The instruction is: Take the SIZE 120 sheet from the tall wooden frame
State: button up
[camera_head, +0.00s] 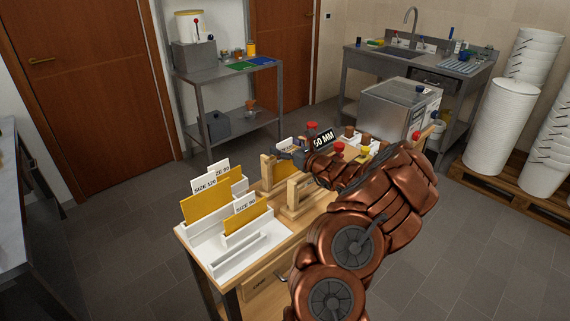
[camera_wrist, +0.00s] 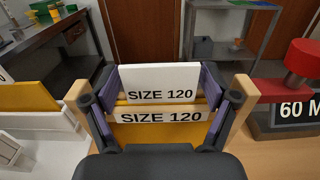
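The tall wooden frame (camera_head: 266,171) stands on the wooden table in the head view; its two posts flank my gripper in the wrist view (camera_wrist: 243,98). I see no clear grip. The sheet's lower part is hidden by my gripper.
A white rack (camera_head: 238,258) with yellow sheets and size cards stands at the table's left front. A lower wooden frame (camera_head: 299,194) is nearer. A red-topped block marked 60 MM (camera_wrist: 298,105) stands close on the right in the wrist view.

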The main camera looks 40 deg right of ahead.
jog(key=c, duration=0.9)
